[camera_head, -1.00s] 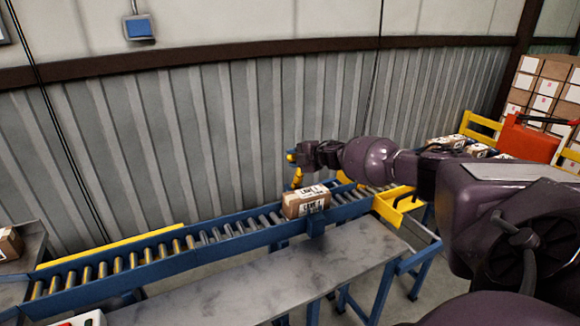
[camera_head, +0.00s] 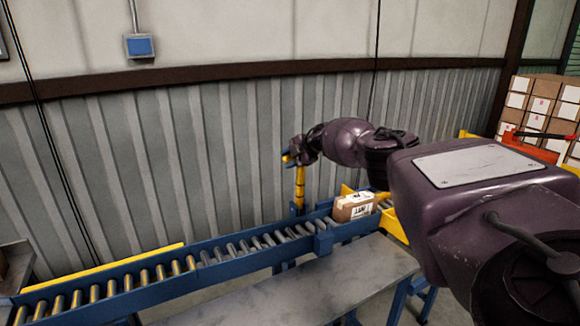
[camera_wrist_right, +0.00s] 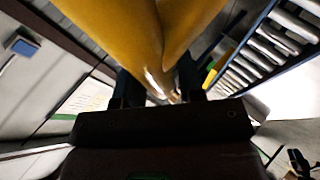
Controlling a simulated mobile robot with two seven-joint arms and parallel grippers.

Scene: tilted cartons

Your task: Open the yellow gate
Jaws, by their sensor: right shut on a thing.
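The yellow gate (camera_head: 300,188) is a yellow bar standing upright at the far side of the roller conveyor. My right gripper (camera_head: 289,158) is at its upper end and shut on it. In the right wrist view, the gate's yellow surface (camera_wrist_right: 140,35) fills the top middle, right in front of the right gripper (camera_wrist_right: 155,90); the exact contact is partly hidden. The rollers beside the gate have no bar across them that I can see. My left gripper is not in view.
A labelled carton (camera_head: 352,207) sits on the blue conveyor (camera_head: 225,262), right of the gate. A grey metal table (camera_head: 290,290) stands in front. Stacked cartons (camera_head: 540,110) are at the back right. A corrugated wall (camera_head: 200,150) runs close behind the conveyor.

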